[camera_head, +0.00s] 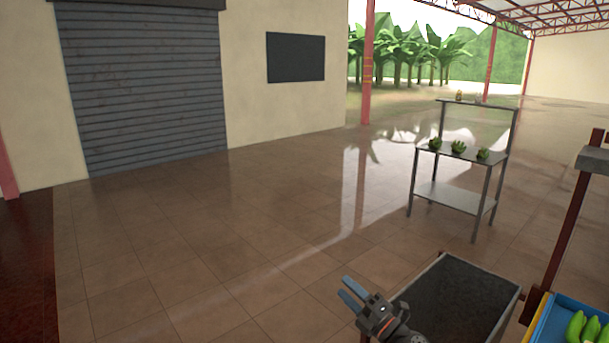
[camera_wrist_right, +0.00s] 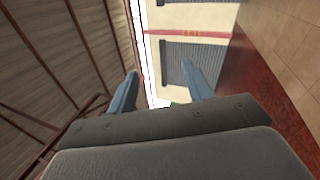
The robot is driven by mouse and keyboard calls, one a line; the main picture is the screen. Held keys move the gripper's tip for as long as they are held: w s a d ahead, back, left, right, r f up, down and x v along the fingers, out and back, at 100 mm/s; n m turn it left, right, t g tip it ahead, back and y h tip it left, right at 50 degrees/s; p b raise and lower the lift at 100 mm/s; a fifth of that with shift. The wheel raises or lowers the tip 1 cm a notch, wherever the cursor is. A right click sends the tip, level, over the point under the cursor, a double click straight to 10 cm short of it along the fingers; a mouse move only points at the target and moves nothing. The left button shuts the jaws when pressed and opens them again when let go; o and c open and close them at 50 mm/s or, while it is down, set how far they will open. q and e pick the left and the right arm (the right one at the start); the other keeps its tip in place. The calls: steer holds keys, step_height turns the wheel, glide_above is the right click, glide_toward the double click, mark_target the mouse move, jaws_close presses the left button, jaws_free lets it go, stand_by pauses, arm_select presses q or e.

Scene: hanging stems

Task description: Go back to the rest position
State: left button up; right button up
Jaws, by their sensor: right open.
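My right gripper (camera_head: 349,294) shows at the bottom of the head view, left of a dark-topped table. Its two blue fingers are apart with nothing between them. In the right wrist view the open fingers of the right gripper (camera_wrist_right: 160,92) stand on either side of an empty gap, with the wall and shutter far behind. My left gripper is not in either view.
A table with a dark top (camera_head: 455,305) stands close at the bottom right. A blue crate (camera_head: 548,331) with green bananas (camera_head: 583,327) is at the right corner. A metal stand (camera_head: 447,196) holds several green bunches farther back. The tiled floor (camera_head: 200,240) to the left is clear.

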steer(key=s+d+f+m+g+h, duration=0.1)
steer(key=s+d+f+m+h, duration=0.6)
steer(key=m, duration=0.4)
steer(key=s+d+f+m+g+h, duration=0.1)
steer(key=s+d+f+m+h, duration=0.3)
steer(key=s+f+m+h, duration=0.6)
steer(key=s+f+m+g+y, duration=0.1)
steer(key=s+f+m+g, duration=0.3)
steer(key=s, duration=0.7)
steer(key=s+f+m+g+y, duration=0.1)
steer(key=s+f+m+g, duration=0.1)
steer(key=s+f+g, duration=0.6)
step_height(320, 180, down, 18)
steer(key=a+t, duration=0.1)
steer(key=a, duration=0.1)
steer(key=s+f, duration=0.4)
steer(key=f, duration=0.8)
steer(key=s+a+f, duration=0.1)
steer(key=s+f, duration=0.3)
steer(key=f, duration=0.8)
steer(key=shift+f+g+y, duration=0.3)
steer(key=shift+g, duration=0.1)
steer(key=shift+d, duration=0.1)
